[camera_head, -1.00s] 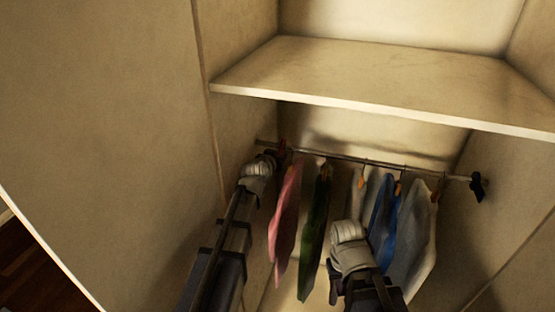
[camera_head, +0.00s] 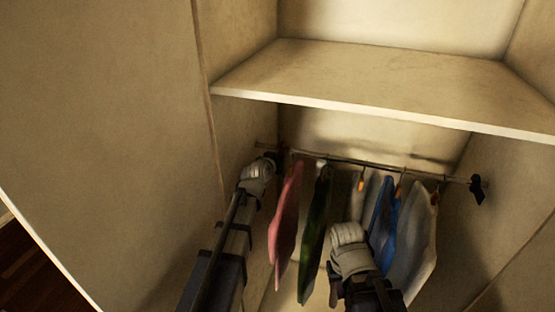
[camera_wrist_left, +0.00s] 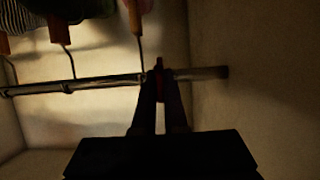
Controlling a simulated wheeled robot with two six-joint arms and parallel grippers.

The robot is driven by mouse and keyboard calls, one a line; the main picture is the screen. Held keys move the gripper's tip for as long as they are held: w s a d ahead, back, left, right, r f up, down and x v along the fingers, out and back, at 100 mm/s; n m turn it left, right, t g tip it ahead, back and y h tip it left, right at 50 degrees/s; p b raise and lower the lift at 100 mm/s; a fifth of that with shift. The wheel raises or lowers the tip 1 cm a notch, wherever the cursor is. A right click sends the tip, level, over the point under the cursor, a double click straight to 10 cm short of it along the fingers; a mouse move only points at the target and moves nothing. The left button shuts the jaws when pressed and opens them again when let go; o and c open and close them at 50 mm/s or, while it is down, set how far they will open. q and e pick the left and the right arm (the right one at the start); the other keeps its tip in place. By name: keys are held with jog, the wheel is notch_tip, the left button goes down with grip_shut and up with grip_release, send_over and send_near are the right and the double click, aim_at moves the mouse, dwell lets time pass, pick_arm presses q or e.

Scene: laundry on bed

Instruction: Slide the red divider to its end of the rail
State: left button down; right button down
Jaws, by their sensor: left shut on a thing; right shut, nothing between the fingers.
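The red divider (camera_wrist_left: 159,73) sits on the rail (camera_wrist_left: 100,83) in the left wrist view, a short way from the side wall. My left gripper (camera_wrist_left: 160,92) is shut on it, with a dark finger on each side. In the head view my left gripper (camera_head: 268,160) is at the rail's left end and mostly hides the divider. The rail (camera_head: 330,159) runs across the closet under the shelf. My right gripper (camera_head: 347,236) is shut and empty, low in front of the hanging clothes; its fingertips are hard to make out.
A pink garment (camera_head: 285,212), a green garment (camera_head: 314,235), a blue garment (camera_head: 382,215) and pale ones hang from the rail. A dark piece (camera_head: 477,189) is at the rail's right end. The shelf (camera_head: 380,85) is above; the left closet wall (camera_head: 240,140) is close to my left gripper.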

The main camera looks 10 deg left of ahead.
dwell(0.8)
